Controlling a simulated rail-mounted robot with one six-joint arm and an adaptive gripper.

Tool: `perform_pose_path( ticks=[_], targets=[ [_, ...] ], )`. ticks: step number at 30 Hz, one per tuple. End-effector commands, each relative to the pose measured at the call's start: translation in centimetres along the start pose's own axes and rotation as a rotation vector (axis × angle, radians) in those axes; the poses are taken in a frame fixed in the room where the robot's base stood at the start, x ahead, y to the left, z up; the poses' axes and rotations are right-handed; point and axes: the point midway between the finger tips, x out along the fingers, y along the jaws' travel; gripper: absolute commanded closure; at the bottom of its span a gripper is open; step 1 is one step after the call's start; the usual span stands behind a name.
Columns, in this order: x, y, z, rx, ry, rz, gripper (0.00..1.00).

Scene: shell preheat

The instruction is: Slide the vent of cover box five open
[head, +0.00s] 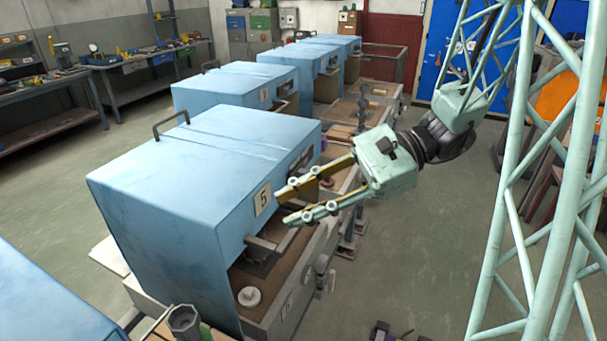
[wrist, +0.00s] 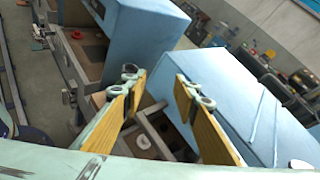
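Cover box five (head: 150,185) is a large light-blue cover with a number plate "5" (head: 262,198) and a dark handle on top. A dark slot (head: 301,160) shows high on its right-hand face; it may be the vent, but how far open it is I cannot tell. My gripper (head: 284,205) is open and empty, its two fingers pointing left beside the plate. Contact with the box is not clear. In the wrist view, my gripper (wrist: 157,82) has its fingers apart, with box five (wrist: 225,90) to the right.
A metal bar and a white round part (head: 248,297) sit below the fingers at the bench's open end. More blue covers (head: 235,86) stand behind, and another (head: 45,300) at the lower left. Free floor lies left of the row. A workbench (head: 125,70) stands further back.

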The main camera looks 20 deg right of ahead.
Motion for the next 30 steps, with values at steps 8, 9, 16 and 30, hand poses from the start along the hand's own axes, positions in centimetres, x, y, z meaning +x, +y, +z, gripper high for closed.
perform_pose_path(
  ticks=[8, 9, 16, 30],
  targets=[
    [-1.8, -3.2, -3.6, 0.117, -0.070, -0.138, 0.73],
    [-2.1, -3.6, -4.2, 0.134, -0.079, -0.160, 0.73],
    [-4.1, -6.0, -7.5, 0.222, -0.131, -0.279, 0.73],
    [-9.3, -9.4, -15.8, 0.390, -0.226, -0.534, 0.73]
  ],
)
